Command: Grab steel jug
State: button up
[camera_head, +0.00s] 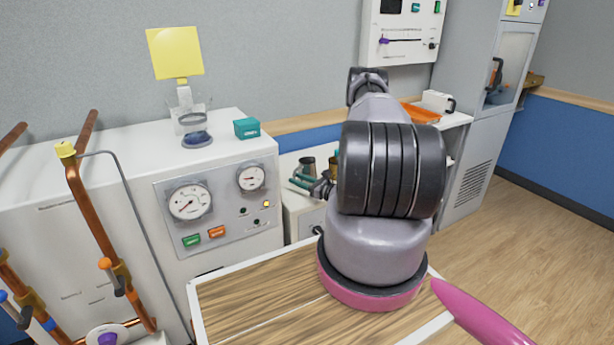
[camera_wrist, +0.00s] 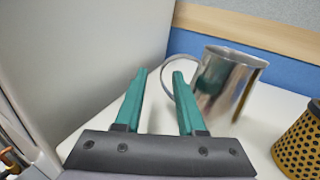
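The steel jug (camera_wrist: 222,85) stands on a white surface right of centre in the wrist view. Its loop handle (camera_wrist: 165,80) points left, towards my gripper. My gripper (camera_wrist: 158,74) is open, with two teal fingers apart. The handle's outer curve shows between the fingertips, and the right finger overlaps the loop. I cannot tell whether that finger is inside the loop or only in front of it. In the head view the jug (camera_head: 307,163) is small, behind my gripper (camera_head: 296,181), and my arm hides part of that area.
A yellow perforated container (camera_wrist: 300,140) stands right of the jug. A pale cabinet side (camera_wrist: 85,60) rises close on the left. A wall with a wooden rail (camera_wrist: 255,32) is behind. In the head view, a white gauge cabinet (camera_head: 215,212) stands left and a wooden-topped table (camera_head: 265,290) in front.

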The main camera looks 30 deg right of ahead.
jog(key=x, duration=0.5)
jog(key=shift+r, duration=0.2)
grip_shut()
dwell(1.1)
